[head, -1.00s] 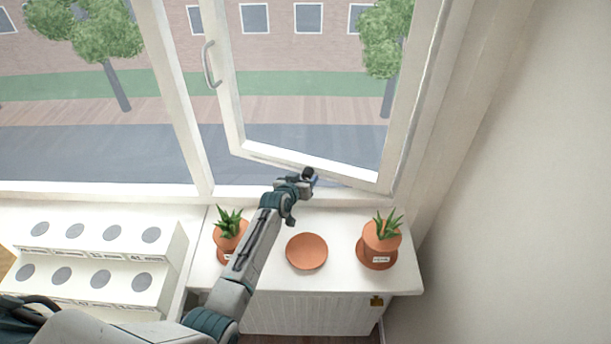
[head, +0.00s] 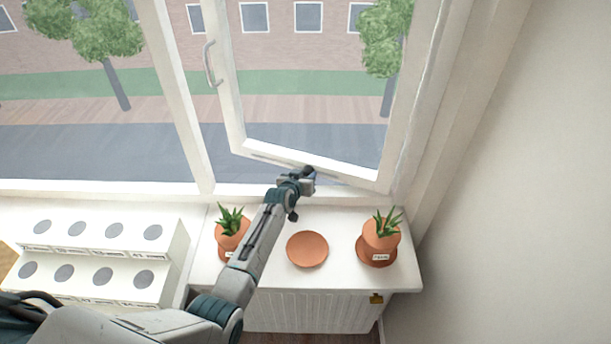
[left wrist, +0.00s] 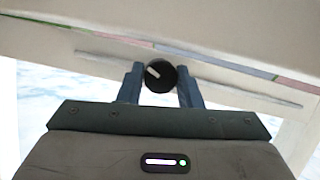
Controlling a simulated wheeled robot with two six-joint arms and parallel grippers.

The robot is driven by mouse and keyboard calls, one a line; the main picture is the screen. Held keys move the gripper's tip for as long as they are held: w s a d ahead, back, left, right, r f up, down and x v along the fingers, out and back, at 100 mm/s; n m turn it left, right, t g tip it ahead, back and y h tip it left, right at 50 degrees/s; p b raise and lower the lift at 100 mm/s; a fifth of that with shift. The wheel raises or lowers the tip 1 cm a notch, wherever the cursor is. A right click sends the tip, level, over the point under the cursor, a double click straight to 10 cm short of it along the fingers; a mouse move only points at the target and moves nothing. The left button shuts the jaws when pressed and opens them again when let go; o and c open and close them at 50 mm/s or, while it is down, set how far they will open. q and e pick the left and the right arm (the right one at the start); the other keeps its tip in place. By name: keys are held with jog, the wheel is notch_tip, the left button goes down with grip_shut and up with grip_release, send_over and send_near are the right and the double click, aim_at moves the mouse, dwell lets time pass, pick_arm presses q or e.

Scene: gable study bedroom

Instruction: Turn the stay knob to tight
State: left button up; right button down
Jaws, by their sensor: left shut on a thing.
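The stay knob (left wrist: 161,76) is round and black with a white pointer mark, and sits at the lower rail of the open window sash (head: 310,162). In the left wrist view the mark slants toward the upper left. My left gripper (head: 309,179) reaches up to the sash's bottom edge. In the left wrist view its two blue fingers (left wrist: 160,88) stand on either side of the knob and are shut on it. My right gripper is not in view.
Below my left arm, the sill (head: 340,275) holds a potted plant (head: 232,236) at left, an empty terracotta saucer (head: 307,249) and another potted plant (head: 381,237) at right. A white stepped rack (head: 100,255) with grey discs stands further left. A wall closes the right side.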

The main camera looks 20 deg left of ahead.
pick_arm(q)
jog(key=shift+m+y+p, duration=0.3)
jog(key=shift+m+p, duration=0.1)
jog(key=o, duration=1)
jog(key=shift+b+v, duration=1.35)
jog(key=shift+v, duration=4)
jog(key=shift+s+f, duration=0.1)
